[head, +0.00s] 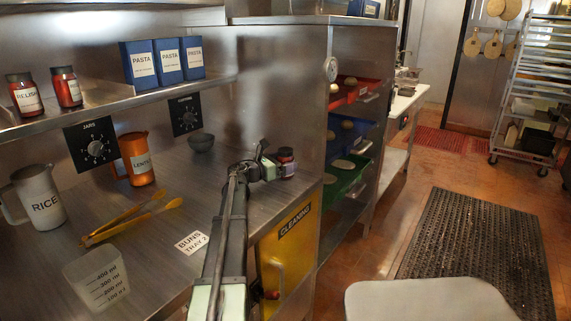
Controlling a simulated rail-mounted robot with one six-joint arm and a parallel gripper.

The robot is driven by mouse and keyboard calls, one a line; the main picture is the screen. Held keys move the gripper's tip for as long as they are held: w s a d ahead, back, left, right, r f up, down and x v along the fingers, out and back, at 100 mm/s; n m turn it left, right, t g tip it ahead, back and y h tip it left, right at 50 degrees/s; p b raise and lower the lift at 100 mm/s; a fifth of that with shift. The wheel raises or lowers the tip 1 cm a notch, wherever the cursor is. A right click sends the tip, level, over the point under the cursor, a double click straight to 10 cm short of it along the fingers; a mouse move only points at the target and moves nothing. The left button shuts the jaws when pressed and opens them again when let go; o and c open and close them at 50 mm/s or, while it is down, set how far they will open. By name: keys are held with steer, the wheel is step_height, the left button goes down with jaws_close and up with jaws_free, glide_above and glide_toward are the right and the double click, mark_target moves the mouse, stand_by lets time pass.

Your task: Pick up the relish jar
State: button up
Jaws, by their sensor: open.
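A red jar with a white label reading RELISH (25,95) stands upright on the upper shelf at the far left. A second, similar red jar (67,87) stands beside it, its label turned and not readable. A small dark red jar (287,162) with a pale label stands on the counter near its right end; its label is too small to read. My gripper (268,161) is over the counter just left of this small jar, open. I cannot tell whether it touches the jar.
The counter (150,225) holds a white RICE jug (40,195), an orange LENTILS jug (136,158), yellow tongs (130,220), a clear measuring cup (97,277) and a dark bowl (201,142). Blue PASTA boxes (168,60) stand on the shelf. A steel cabinet wall (275,90) rises behind the small jar.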

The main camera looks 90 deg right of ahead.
steer(key=shift+s+d, duration=0.3)
steer(key=shift+s, duration=0.1)
steer(key=c, duration=1.2)
step_height(320, 180, up, 20)
steer(key=p, duration=2)
